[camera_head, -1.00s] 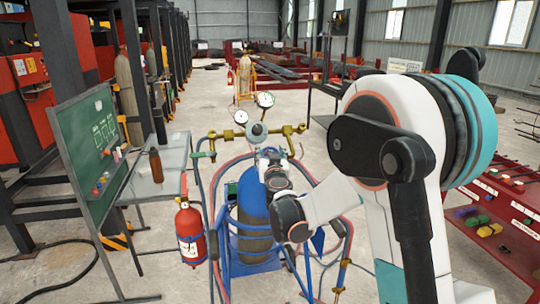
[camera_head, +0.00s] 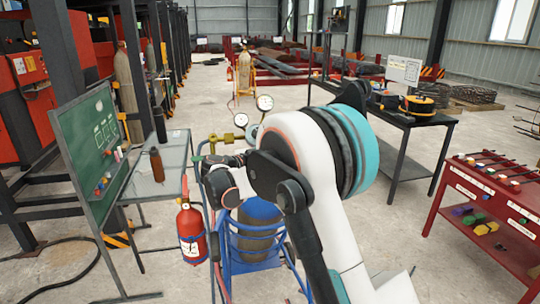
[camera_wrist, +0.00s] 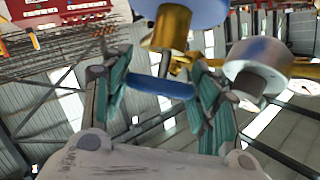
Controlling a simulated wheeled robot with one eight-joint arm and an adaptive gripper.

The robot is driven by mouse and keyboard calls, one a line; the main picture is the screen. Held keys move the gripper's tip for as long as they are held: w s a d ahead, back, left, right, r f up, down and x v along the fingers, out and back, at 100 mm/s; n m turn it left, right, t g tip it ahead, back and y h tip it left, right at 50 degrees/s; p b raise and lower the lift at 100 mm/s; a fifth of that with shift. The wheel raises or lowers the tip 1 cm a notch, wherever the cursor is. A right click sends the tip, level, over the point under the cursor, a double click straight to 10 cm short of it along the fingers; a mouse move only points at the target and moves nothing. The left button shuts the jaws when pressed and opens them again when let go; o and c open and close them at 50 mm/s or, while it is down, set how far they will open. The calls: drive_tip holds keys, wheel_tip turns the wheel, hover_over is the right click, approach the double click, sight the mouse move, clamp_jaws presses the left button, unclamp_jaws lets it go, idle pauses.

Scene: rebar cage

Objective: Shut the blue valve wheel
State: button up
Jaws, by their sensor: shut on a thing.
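The blue valve wheel (camera_wrist: 168,88) shows in the wrist view as a blue bar, seen nearly edge-on, below a brass fitting (camera_wrist: 171,28). My gripper (camera_wrist: 158,77) has its green-padded fingers on either side of the blue part, shut on it. In the head view my arm and wrist hide the wheel and most of the gripper. The wrist is beside the brass valve fittings (camera_head: 216,141) above the blue gas cylinder (camera_head: 257,216). How far the wheel is turned cannot be told.
Pressure gauges (camera_head: 264,103) stand just behind my arm. A grey table with a bottle (camera_head: 156,164) and a green board (camera_head: 92,150) stand left. A red bench (camera_head: 485,215) is at right.

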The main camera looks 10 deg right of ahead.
drive_tip(key=m+g+p, duration=0.1)
drive_tip(key=m+g, duration=0.1)
drive_tip(key=m+g+p, duration=0.1)
drive_tip(key=m+g, duration=0.1)
drive_tip(key=shift+r+h, duration=0.2)
drive_tip(key=shift+h, duration=0.1)
drive_tip(key=m+g+p, duration=0.2)
drive_tip(key=m+g, duration=0.1)
drive_tip(key=shift+g+y+p, duration=0.4)
drive_tip(key=m+g+y+p, duration=0.2)
drive_tip(key=m+g+p, duration=0.1)
drive_tip(key=m+p, duration=0.1)
drive_tip(key=shift+g, duration=0.4)
drive_tip(key=shift+f+m+g+y+p, duration=0.1)
drive_tip(key=shift+m+g+y+p, duration=0.2)
drive_tip(key=shift+m+y+p, duration=0.45)
drive_tip(key=shift+f+p, duration=0.15)
drive_tip(key=shift+p, duration=0.3)
drive_tip(key=shift+s, duration=0.1)
drive_tip(key=o, duration=1.1)
drive_tip(key=shift+c, duration=0.2)
drive_tip(key=shift+f+n+h+b, duration=0.15)
drive_tip(key=shift+n+h+b, duration=0.1)
drive_tip(key=shift+b, duration=0.6)
